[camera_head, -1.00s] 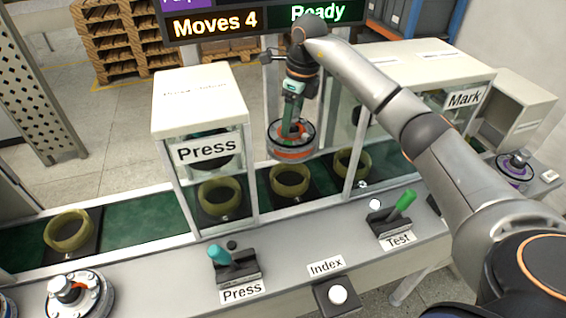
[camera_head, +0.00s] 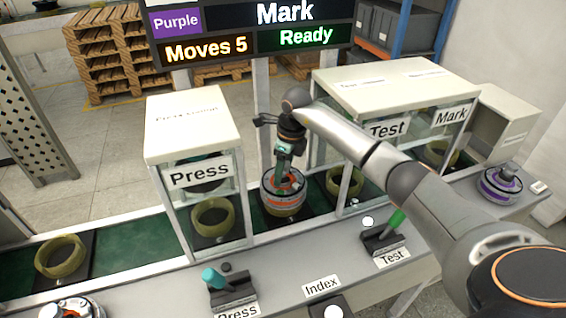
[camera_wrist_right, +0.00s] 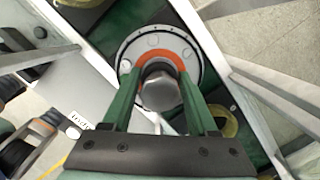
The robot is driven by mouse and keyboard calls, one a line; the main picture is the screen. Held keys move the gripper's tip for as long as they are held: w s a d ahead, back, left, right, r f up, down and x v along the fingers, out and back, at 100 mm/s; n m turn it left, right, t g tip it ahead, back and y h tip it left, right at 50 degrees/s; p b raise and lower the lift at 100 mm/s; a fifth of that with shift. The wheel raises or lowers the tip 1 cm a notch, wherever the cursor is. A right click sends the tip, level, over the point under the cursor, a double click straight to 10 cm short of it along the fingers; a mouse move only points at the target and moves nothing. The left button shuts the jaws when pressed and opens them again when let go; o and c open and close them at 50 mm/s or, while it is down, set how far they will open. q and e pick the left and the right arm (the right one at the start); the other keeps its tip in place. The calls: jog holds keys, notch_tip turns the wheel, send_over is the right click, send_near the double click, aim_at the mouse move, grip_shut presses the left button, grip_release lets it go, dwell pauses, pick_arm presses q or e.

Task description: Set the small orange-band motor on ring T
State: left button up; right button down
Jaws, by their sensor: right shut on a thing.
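The orange-band motor (camera_head: 283,187), a round grey disc with an orange band and an upright shaft, is at the olive ring (camera_head: 284,210) between the Press and Test stations. It looks level, at the ring's top; I cannot tell whether it is fully seated. My right gripper (camera_head: 285,166) points down, its green fingers shut on the motor's shaft. In the right wrist view the fingers (camera_wrist_right: 160,105) flank the grey shaft, with the motor's disc (camera_wrist_right: 188,50) beyond. I read no letter T on any ring. My left gripper is not in view.
Olive rings stand at far left (camera_head: 62,257), inside Press (camera_head: 212,217) and by Test (camera_head: 346,184). Glass-sided housings flank the gap. Press (camera_head: 232,285) and Test (camera_head: 385,238) levers and an Index button (camera_head: 333,312) line the front. A purple motor (camera_head: 502,184) sits right.

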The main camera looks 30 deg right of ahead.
jog(key=shift+w+r, duration=0.1)
jog(key=shift+r, duration=0.15)
jog(key=c, duration=0.6)
grip_release()
jog(key=shift+f, duration=0.25)
jog(key=shift+c, duration=0.2)
jog(key=o, duration=0.5)
jog(key=shift+c, duration=0.2)
jog(key=shift+r, duration=0.1)
jog(key=shift+r+p, duration=0.45)
jog(key=shift+r, duration=0.15)
jog(key=r+p, duration=0.1)
jog(key=r, duration=0.1)
jog(key=r+p, duration=0.2)
jog(key=shift+s+d+r, duration=0.1)
jog(key=shift+s+d, duration=0.05)
jog(key=shift+s, duration=0.25)
jog(key=r, duration=0.4)
jog(key=s+r, duration=0.1)
jog(key=r, duration=0.1)
jog(key=shift+d+r, duration=0.25)
jog(key=shift+d, duration=0.05)
